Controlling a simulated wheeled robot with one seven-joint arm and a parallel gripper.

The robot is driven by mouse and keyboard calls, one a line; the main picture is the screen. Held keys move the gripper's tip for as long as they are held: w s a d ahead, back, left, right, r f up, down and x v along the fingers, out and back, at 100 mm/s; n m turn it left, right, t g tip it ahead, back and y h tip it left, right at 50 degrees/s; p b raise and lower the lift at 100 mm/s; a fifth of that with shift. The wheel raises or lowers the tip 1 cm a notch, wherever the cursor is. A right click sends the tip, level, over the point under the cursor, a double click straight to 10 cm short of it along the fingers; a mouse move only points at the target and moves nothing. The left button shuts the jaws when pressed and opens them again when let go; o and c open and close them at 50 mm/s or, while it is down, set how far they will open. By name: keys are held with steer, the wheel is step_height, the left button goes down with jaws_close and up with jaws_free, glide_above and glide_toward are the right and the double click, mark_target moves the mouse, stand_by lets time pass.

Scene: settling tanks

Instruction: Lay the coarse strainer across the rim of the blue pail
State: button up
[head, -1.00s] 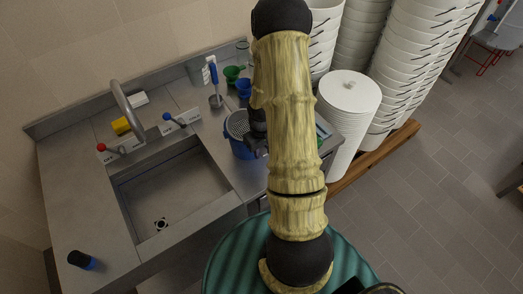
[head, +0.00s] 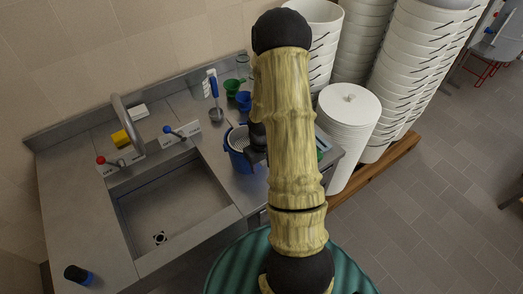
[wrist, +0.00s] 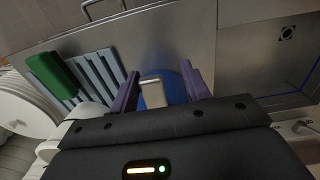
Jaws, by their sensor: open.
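The blue pail (head: 239,163) stands on the counter right of the sink, partly hidden by my arm. A round grey mesh, which looks like the coarse strainer (head: 237,138), lies over the pail's mouth; I cannot tell how its far side rests. In the wrist view, my gripper (wrist: 159,72) is open, its two purple fingers apart. A pale flat tab (wrist: 152,92), perhaps the strainer's handle, shows between the fingers, with blue of the pail (wrist: 176,88) behind it. I see no finger closed on the tab. In the head view the fingers are hidden by my arm.
The sink (head: 175,200) is left of the pail. A blue-handled tool (head: 214,95), a green funnel-like item (head: 232,86) and a blue cup (head: 243,100) stand behind it. A slatted rack (wrist: 100,70) with a green block (wrist: 52,75) is nearby. White bucket stacks (head: 348,120) stand right.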

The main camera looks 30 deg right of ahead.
step_height(320, 180, up, 11)
steer(key=b, duration=0.3)
steer(key=shift+s, duration=0.1)
stand_by(0.5)
steer(key=shift+a, duration=0.15)
steer(key=s+a+r+t, duration=0.1)
steer(key=s+a+r, duration=0.2)
steer(key=a, duration=0.4)
steer(key=s+a+r+t, duration=0.1)
steer(key=s+a+r, duration=0.2)
steer(key=s+a, duration=0.2)
steer(key=a, duration=0.3)
steer(key=shift+a+r+t, duration=0.15)
steer(key=shift+a+t, duration=0.1)
steer(key=shift+t, duration=0.05)
